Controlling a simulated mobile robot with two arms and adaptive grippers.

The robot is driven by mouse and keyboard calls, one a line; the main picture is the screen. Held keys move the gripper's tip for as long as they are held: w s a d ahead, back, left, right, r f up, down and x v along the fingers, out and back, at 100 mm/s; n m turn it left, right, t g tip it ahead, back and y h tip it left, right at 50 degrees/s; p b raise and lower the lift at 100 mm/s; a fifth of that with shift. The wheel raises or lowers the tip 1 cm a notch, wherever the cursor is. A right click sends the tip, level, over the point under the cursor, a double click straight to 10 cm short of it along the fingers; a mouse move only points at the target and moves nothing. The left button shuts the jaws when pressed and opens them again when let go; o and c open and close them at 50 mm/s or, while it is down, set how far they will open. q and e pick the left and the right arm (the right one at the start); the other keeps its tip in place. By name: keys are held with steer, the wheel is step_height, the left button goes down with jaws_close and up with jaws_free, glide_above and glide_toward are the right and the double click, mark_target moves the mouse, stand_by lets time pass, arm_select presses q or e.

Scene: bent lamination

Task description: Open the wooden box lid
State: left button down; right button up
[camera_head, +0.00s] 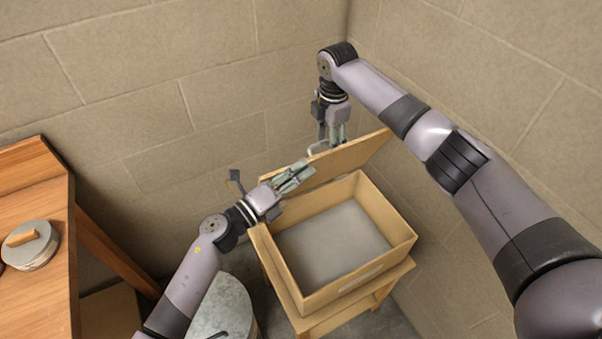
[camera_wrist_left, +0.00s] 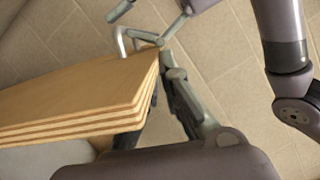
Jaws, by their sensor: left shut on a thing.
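The wooden box (camera_head: 345,237) stands open, its grey inside bare. Its wooden lid (camera_head: 352,155) is raised and tilted at the box's back side. In the left wrist view, the lid (camera_wrist_left: 75,95) shows a layered edge and a metal handle (camera_wrist_left: 124,40). My left gripper (camera_head: 300,172) is shut on the lid's left edge; one finger is partly hidden behind the lid in the left wrist view. My right gripper (camera_head: 334,138) is beside the handle, behind the lid's top edge. I cannot tell whether its fingers hold the handle.
The box rests on a small wooden stand (camera_head: 347,317). Stone walls (camera_head: 170,75) close in behind and at the right. A wooden table (camera_head: 40,270) with a round lidded tin (camera_head: 32,246) stands at the left. A round grey-topped object (camera_head: 225,305) is below my left arm.

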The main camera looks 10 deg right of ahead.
arm_select(q)
steer(key=shift+s+f, duration=0.1)
steer(key=shift+f, duration=0.15)
arm_select(e)
steer(key=shift+s, duration=0.15)
